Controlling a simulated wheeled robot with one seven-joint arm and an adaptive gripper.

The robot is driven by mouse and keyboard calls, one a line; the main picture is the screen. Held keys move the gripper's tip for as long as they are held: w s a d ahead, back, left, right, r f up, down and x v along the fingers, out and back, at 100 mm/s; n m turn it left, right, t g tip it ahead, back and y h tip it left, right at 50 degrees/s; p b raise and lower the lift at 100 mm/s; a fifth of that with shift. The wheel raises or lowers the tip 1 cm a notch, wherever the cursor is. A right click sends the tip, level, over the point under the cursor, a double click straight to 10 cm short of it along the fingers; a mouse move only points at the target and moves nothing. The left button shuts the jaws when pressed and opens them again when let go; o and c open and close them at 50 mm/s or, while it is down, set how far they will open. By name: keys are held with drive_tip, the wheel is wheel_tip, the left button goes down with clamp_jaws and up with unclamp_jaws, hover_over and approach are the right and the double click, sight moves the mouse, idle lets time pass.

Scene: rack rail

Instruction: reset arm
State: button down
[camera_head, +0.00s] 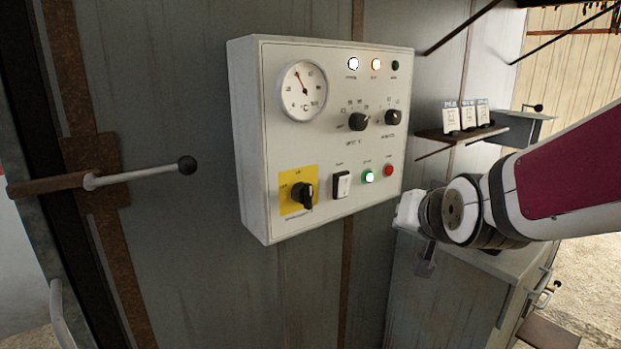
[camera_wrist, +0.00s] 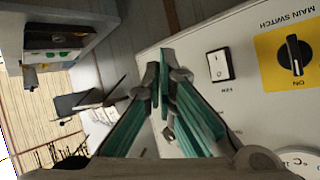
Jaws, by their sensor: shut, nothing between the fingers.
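My gripper (camera_wrist: 164,75) is shut and empty in the wrist view, its green-padded fingers meeting at the tips. It appears in front of the white control panel (camera_head: 274,190). In the head view my arm comes in from the right, and its end is just right of the panel's lower right corner; the fingers are hard to make out there. The panel carries a round gauge (camera_head: 303,91), two black knobs (camera_head: 358,122) (camera_head: 392,118), a main switch (camera_head: 303,194) on a yellow plate, a white rocker switch (camera_head: 342,185), a lit green button (camera_head: 369,176) and a red button (camera_head: 388,170).
A lever with a black ball end (camera_head: 187,165) sticks out left of the panel. A shelf (camera_head: 460,133) with several cards is on the wall at right. A grey cabinet (camera_head: 440,300) stands below my arm. The wall below the panel is clear.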

drive_tip(key=s+d+f+n+g, duration=0.1)
drive_tip(key=s+g, duration=0.2)
drive_tip(key=s, duration=1)
drive_tip(key=s+d+f+n+g, duration=0.1)
drive_tip(key=s+g, duration=0.3)
drive_tip(key=s, duration=0.9)
drive_tip(key=shift+s+d+f+n+g, duration=0.15)
drive_tip(key=shift+d+f+n+g, duration=0.15)
drive_tip(key=shift+f+n, duration=0.35)
